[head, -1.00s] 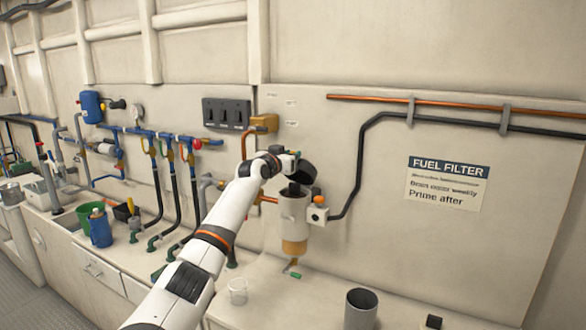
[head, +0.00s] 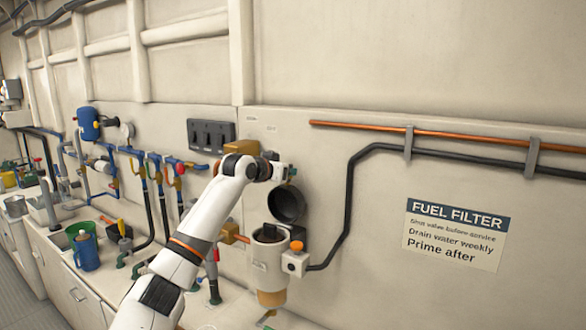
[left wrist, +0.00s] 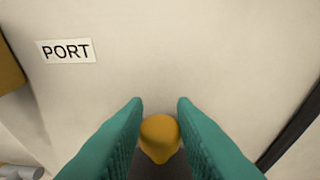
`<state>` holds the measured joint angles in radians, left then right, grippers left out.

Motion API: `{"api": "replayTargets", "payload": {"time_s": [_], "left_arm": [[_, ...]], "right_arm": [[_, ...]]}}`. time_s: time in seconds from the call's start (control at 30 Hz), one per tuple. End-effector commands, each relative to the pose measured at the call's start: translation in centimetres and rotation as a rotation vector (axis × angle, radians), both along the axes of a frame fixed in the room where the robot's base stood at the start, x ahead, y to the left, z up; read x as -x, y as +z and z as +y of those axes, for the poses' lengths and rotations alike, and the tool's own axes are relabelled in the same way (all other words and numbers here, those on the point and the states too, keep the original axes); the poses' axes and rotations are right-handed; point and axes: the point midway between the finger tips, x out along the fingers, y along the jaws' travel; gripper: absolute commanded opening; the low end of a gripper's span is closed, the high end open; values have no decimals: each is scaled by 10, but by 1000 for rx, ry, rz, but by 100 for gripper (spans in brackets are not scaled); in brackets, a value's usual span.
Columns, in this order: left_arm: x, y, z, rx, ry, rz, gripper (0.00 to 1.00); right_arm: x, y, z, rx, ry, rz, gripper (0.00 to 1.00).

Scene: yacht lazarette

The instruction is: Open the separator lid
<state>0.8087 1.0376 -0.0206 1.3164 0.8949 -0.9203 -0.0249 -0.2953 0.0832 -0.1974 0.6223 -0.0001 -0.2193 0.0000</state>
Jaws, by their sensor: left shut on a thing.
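The separator (head: 270,252) is a pale cylinder with an amber bowl (head: 271,298) below, fixed to the wall. Its dark round lid (head: 288,207) stands raised above the rim, its hollow underside facing the head camera, and the dark mouth shows uncovered. My left gripper (head: 290,173) is at the lid's upper edge. In the left wrist view, the teal fingers (left wrist: 160,108) are shut on a yellow-orange knob (left wrist: 160,136), with a dark surface below it. The knob is hidden in the head view. My right gripper is not in view.
A white block with an orange knob (head: 296,246) sits right of the separator, joined to a black pipe (head: 347,190). A brass box (head: 240,147) and switch panel (head: 211,134) are on the wall behind my arm. Blue piping and a blue jug (head: 87,252) stand left.

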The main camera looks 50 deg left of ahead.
Motion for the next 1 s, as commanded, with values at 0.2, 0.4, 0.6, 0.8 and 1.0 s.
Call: {"api": "replayTargets", "payload": {"time_s": [0.2,0.4,0.6,0.8,1.0], "left_arm": [[3,-3,0,7,-2,22,0],[3,-4,0,8,-2,26,0],[3,-5,0,7,-1,26,42],[3,-4,0,6,-1,23,48],[8,-3,0,4,0,22,48]], "right_arm": [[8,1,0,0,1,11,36],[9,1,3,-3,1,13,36],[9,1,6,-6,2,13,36],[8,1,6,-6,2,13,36],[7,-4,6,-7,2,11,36]]}}
